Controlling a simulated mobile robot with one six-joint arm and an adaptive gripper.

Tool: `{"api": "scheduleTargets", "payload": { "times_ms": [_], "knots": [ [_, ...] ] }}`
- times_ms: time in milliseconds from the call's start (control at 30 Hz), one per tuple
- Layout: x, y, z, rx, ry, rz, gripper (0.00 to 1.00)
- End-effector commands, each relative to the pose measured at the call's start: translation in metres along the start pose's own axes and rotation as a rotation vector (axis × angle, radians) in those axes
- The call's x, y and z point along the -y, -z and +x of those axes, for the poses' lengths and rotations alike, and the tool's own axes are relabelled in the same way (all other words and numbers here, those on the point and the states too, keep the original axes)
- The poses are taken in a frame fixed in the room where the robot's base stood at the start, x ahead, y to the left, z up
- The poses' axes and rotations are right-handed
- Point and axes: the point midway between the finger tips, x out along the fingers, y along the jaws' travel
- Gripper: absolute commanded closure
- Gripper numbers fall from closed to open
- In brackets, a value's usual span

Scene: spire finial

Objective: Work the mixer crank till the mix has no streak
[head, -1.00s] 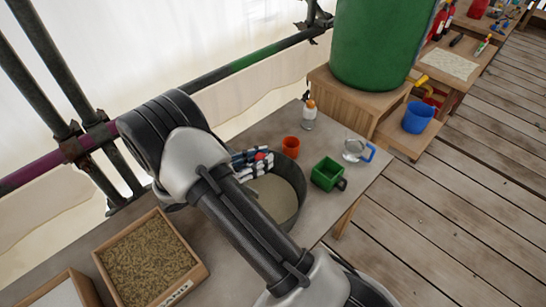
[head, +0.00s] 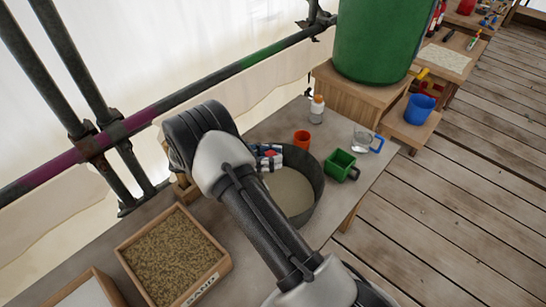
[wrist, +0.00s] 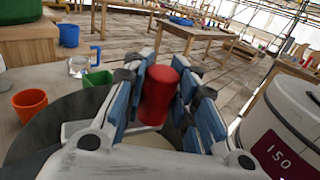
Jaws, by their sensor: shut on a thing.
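The mixer is a dark round pan (head: 318,190) on the workbench, partly behind my arm in the head view. The mix (head: 288,190) in it is a pale grey-beige layer; I see no clear streak in the part that shows. My gripper (wrist: 157,100) is shut on the red crank knob (wrist: 158,92), which stands between its blue-padded fingers in the wrist view. In the head view my gripper (head: 268,156) is over the back part of the pan. The crank below the knob is hidden.
An orange cup (head: 301,139), a white bottle (head: 317,110), a green box-shaped scoop (head: 340,164) and a clear jug (head: 363,139) stand close around the pan. A green barrel (head: 378,40) stands behind.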

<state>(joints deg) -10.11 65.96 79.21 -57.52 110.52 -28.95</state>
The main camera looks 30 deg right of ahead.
Motion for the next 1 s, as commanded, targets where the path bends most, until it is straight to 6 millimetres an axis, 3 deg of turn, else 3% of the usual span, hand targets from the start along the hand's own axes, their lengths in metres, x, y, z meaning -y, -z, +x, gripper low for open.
{"api": "scheduleTargets", "payload": {
  "times_ms": [300,333,667,1000],
  "knots": [
    [-0.0017,-0.0018,-0.0012,-0.001,-0.005,0.004,1.0],
    [-0.0017,-0.0018,-0.0013,-0.001,-0.005,0.004,0.75],
    [-0.0009,-0.001,-0.0006,-0.001,-0.003,0.002,0.54],
    [-0.0007,-0.0033,-0.0005,-0.001,-0.002,0.002,0.54]
  ]
}}
